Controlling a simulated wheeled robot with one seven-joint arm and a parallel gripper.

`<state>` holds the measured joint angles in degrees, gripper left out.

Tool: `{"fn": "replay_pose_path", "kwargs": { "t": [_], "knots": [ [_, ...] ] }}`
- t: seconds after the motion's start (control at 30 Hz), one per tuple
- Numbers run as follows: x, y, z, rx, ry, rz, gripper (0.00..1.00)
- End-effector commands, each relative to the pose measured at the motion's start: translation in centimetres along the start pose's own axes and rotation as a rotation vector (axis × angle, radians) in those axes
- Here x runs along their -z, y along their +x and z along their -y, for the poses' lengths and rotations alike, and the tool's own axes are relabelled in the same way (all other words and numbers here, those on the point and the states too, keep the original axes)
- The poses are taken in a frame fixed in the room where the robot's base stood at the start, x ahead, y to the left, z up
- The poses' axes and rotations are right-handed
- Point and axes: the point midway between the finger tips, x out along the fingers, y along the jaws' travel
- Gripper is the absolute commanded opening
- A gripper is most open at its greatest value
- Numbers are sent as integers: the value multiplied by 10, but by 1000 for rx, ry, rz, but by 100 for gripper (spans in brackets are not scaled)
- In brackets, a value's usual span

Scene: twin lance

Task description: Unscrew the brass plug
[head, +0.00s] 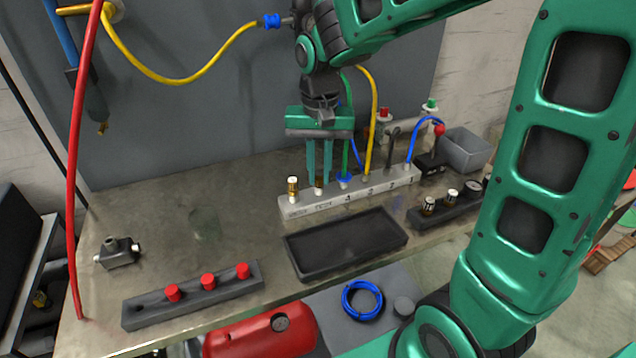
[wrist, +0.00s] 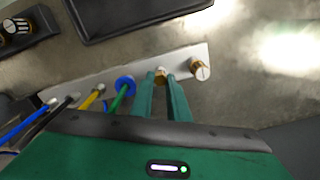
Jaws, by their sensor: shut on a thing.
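A light grey manifold bar (head: 350,194) stands on the bench with a row of fittings along it. My gripper (head: 319,178) points down over the bar. Its two green fingers are closed on either side of a brass plug (head: 319,189) with a pale top, second from the left end. In the wrist view the fingers (wrist: 163,80) hold this brass plug (wrist: 160,72), partly hidden between them. A similar brass fitting with a white top (head: 292,187) stands free at the bar's left end; it also shows in the wrist view (wrist: 200,69).
Green, yellow and blue hoses rise from the bar right of my gripper; the green hose with the blue collar (head: 344,180) is closest. A black tray (head: 345,243) lies empty in front. A rack with red caps (head: 192,298) is front left. The bench left of the bar is mostly clear.

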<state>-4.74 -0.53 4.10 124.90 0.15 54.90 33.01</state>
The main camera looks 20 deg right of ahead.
Motion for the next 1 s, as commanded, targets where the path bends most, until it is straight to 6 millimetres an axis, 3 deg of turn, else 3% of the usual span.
{"fn": "replay_pose_path", "kwargs": {
  "t": [1.0],
  "knots": [
    [-1, -1, 2, 1, -1153, 0, 0]
  ]
}}
